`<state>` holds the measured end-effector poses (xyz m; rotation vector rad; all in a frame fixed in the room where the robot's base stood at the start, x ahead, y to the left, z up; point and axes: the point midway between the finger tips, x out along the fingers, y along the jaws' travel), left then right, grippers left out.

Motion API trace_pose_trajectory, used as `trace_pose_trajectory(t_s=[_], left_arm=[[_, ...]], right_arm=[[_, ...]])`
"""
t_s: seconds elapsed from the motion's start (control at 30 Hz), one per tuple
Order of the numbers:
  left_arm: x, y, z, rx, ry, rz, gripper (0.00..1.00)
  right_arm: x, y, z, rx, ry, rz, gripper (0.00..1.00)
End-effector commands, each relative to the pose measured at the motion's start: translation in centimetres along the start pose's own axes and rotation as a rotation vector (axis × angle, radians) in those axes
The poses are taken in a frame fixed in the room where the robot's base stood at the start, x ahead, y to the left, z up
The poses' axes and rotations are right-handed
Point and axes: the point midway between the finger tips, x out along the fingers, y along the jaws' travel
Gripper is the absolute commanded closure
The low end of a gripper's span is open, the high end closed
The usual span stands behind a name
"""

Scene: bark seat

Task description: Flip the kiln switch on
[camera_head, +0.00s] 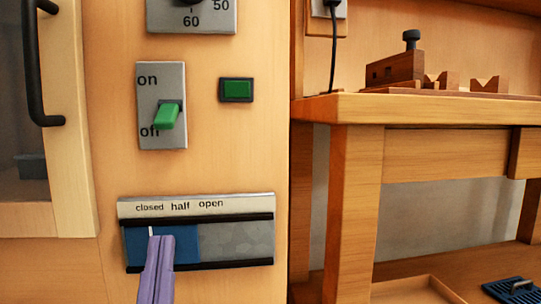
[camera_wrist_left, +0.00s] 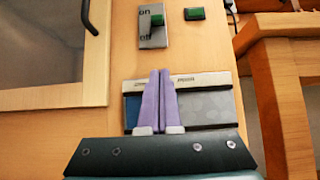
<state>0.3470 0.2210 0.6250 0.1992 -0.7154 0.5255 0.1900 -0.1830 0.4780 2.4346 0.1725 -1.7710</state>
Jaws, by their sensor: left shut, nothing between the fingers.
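The kiln switch is a grey plate (camera_head: 174,77) marked "on" at the top and "off" at the bottom, on the wooden panel. Its green lever (camera_head: 167,117) points down beside "off". The switch plate also shows in the left wrist view (camera_wrist_left: 151,38). My left gripper (camera_head: 160,240) has purple fingers, shut with nothing between them. It is in front of the blue slider below the switch, apart from the lever; whether it touches the slider I cannot tell. The fingers also show in the left wrist view (camera_wrist_left: 160,74). My right gripper is not in view.
A slider plate (camera_head: 240,203) reads "closed half open", with a blue slider (camera_head: 186,244). A green button (camera_head: 236,89) sits right of the switch. A dial plate (camera_head: 220,18) is above. A black door handle (camera_head: 36,80) stands out at left; a wooden bench (camera_head: 420,108) is at right.

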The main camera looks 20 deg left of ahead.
Motion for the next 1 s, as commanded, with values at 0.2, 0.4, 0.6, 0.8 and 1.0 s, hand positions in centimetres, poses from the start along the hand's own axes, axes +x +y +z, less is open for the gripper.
trace_pose_trajectory(t_s=[0.2, 0.4, 0.6, 0.8, 1.0], left_arm=[[1.6, 0.0, 0.1, 0.001, -0.003, 0.000, 1.00], [5.5, 0.0, 0.3, 0.001, -0.006, 0.001, 1.00], [9.7, 0.0, 0.1, 0.001, -0.004, 0.001, 1.00], [10.8, 0.0, 2.7, 0.000, 0.000, 0.000, 1.00], [11.0, 0.0, 3.8, 0.002, 0.000, -0.002, 1.00]], right_arm=[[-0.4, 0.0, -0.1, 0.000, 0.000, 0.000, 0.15], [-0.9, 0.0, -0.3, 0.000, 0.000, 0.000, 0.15], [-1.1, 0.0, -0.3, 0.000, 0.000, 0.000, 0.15], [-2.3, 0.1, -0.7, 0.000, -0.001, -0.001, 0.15], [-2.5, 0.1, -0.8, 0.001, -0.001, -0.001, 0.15]])
